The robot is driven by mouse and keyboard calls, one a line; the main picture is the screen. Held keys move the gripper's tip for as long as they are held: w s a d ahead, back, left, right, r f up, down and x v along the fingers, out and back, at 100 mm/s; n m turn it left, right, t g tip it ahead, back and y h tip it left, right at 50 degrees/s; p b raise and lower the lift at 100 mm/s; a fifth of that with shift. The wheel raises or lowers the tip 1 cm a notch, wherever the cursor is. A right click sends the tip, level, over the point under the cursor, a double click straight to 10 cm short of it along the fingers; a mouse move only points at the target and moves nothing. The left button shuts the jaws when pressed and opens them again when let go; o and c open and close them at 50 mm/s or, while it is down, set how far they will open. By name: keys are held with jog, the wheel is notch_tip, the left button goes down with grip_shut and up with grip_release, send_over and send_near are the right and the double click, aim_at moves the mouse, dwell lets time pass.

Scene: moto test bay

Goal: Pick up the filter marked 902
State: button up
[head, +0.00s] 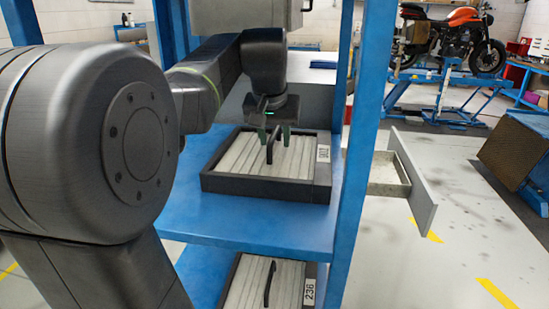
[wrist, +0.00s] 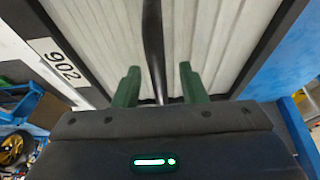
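The filter marked 902 is a black-framed panel with pale pleats (head: 238,160) on the upper blue shelf. Its white label (wrist: 58,62) reads 902 in the wrist view; in the head view the label (head: 323,153) is hard to read. A black bar handle (head: 270,150) stands across its middle. My gripper (head: 274,136) is above this filter, its green fingers pointing down around the handle. In the wrist view, the fingers of my gripper (wrist: 159,78) are apart, with the handle (wrist: 153,45) between them and gaps on both sides. It is open and holds nothing.
A second filter with label 236 (head: 309,292) lies on the lower shelf. Blue posts (head: 362,120) of the rack (head: 250,212) stand beside the upper filter. An open grey drawer (head: 385,175) juts out at right. An orange motorcycle (head: 462,38) stands on a lift behind.

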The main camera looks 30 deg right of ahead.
jog(key=shift+c, duration=0.5)
grip_shut()
dwell(0.8)
